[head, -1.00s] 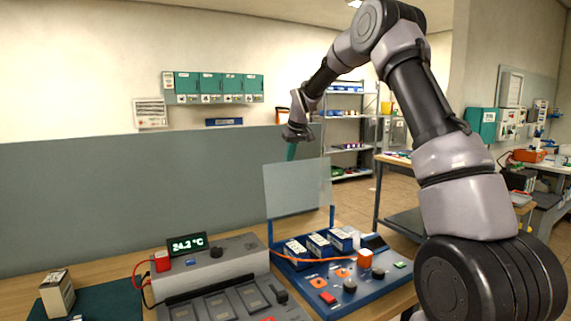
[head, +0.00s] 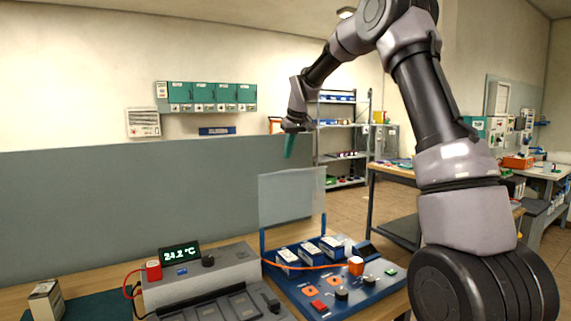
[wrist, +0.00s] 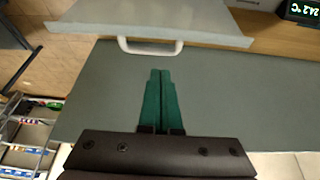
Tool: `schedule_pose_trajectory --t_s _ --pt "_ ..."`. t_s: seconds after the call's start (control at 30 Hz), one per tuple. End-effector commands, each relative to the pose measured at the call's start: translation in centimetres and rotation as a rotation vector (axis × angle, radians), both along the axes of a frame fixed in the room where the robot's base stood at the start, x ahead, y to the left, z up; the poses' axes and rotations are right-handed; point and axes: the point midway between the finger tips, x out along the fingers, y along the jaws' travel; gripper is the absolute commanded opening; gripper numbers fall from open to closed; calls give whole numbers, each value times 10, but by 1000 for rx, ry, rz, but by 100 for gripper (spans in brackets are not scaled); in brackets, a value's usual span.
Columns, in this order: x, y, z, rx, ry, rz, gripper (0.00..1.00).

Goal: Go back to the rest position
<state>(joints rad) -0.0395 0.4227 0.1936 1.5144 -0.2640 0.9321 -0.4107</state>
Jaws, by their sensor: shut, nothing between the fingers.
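My gripper (head: 289,146) hangs in the air above and behind the clear raised lid of the blue battery station, fingers pointing down. In the wrist view its two green fingers (wrist: 161,100) lie side by side, shut with nothing between them. The arm arches high on the right side of the head view. The clear lid (head: 292,197) stands upright at the back of the blue station (head: 318,297); in the wrist view its panel (wrist: 150,18) and pale handle (wrist: 150,47) show beyond the fingertips.
A grey device with a 24.2 °C display (head: 181,254) stands left of the blue station. A boxed cell (head: 46,301) is at the far left. A grey partition (head: 120,205) runs behind the bench. Shelves (head: 342,122) stand at the back, with open floor before them.

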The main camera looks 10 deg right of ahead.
Motion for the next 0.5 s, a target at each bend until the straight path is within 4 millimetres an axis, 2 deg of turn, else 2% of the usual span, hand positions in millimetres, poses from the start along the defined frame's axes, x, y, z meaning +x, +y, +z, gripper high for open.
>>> schedule_pose_trajectory --t_s 0.1,0.37,0.47,0.5 --pt "-8 -3 20 0 -3 0 0" --pt "-24 -9 44 3 -4 -12 0" --pt "-48 -16 61 11 -14 -47 0" --pt "-62 -21 69 18 -19 -70 0"
